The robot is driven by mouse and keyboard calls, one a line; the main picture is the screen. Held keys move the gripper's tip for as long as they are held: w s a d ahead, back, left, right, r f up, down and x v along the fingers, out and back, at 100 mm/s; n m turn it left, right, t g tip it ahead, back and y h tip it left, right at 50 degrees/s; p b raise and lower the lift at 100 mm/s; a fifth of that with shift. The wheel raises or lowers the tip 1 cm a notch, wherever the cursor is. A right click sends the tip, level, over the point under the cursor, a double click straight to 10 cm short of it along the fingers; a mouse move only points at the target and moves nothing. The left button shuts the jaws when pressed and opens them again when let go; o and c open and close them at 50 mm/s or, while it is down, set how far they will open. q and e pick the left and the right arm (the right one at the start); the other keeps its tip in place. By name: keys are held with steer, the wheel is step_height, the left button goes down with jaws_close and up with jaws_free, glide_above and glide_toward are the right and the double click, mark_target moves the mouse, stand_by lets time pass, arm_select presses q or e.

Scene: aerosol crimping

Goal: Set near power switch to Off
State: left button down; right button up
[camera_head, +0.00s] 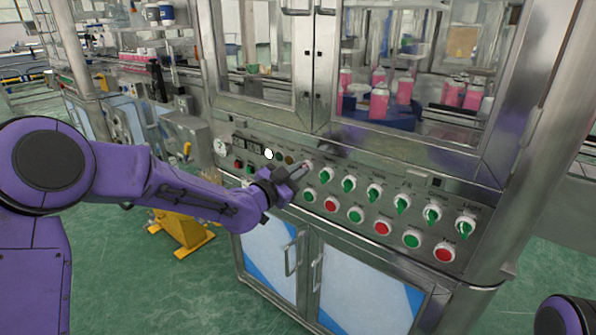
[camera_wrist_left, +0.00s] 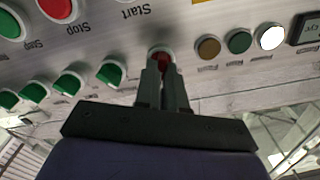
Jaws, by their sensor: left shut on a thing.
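My left gripper (camera_head: 301,169) reaches the sloped control panel (camera_head: 450,187) of the steel machine. In the left wrist view my left gripper (camera_wrist_left: 163,85) is shut on a small red switch knob (camera_wrist_left: 160,58) in a pale round collar. The fingers cover the sides of the knob, so its exact turn angle is hard to tell. I cannot read a label that names it as the power switch. My right gripper is not in view.
Green selector switches (camera_head: 349,184) run to the right of the held knob, with green and red push buttons (camera_head: 382,228) below. A lit white lamp (camera_head: 268,154) is to the left. Cabinet door handles (camera_head: 316,270) stick out below. Pink bottles (camera_head: 379,101) stand behind glass.

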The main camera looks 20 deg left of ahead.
arm_select(q)
steer(key=shift+a+f+n+p, duration=0.15)
steer(key=shift+n+p, duration=1.05)
steer(key=shift+n, duration=1.45)
steer(key=shift+a+n+p, duration=0.1)
steer(key=shift+n+p, duration=1.05)
steer(key=shift+n, duration=1.5)
steer(key=c, duration=1.2)
jaws_free()
